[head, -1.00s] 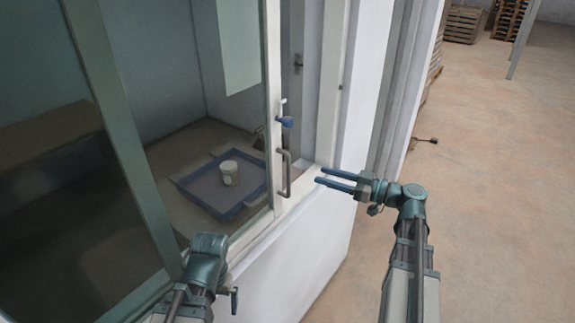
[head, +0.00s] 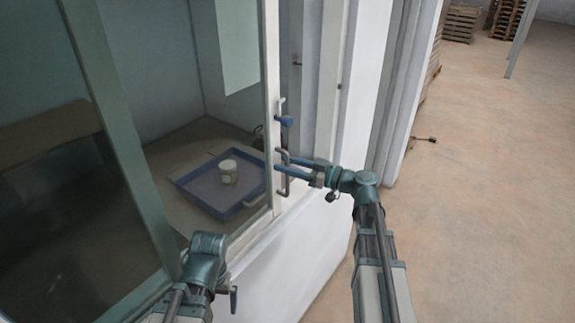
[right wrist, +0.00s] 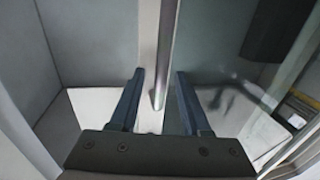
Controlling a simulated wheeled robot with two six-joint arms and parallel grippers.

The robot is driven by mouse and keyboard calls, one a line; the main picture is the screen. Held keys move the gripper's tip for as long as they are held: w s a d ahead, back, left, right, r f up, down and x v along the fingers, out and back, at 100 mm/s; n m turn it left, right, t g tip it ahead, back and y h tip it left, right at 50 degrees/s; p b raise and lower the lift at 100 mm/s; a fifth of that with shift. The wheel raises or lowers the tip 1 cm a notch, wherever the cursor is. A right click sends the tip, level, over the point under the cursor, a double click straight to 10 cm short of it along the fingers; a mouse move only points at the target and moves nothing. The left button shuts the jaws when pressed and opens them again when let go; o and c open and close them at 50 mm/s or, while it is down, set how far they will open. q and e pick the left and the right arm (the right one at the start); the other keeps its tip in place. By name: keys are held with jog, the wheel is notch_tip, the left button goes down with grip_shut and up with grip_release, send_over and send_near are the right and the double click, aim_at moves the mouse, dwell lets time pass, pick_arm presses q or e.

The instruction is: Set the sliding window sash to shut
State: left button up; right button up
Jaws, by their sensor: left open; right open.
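The sliding window sash is a large glass pane with a pale upright edge (head: 272,100). A narrow gap stands between this edge and the white jamb (head: 333,95) to its right. A grey bar handle (head: 284,186) is on the sash edge. My right gripper (head: 278,168) is open at the handle. In the right wrist view its fingers (right wrist: 158,88) stand either side of a vertical grey bar (right wrist: 166,50), with no clear contact on either side. My left gripper (head: 207,246) is low in front of the glass; its fingertips are hidden.
Behind the glass, a blue-rimmed tray (head: 240,208) holds a white tub (head: 228,172). A blue knob (head: 285,121) is on the sash edge above the handle. Pallets (head: 462,22) stand far back right. The floor to the right is mostly clear.

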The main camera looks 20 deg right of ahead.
grip_shut()
dwell(1.4)
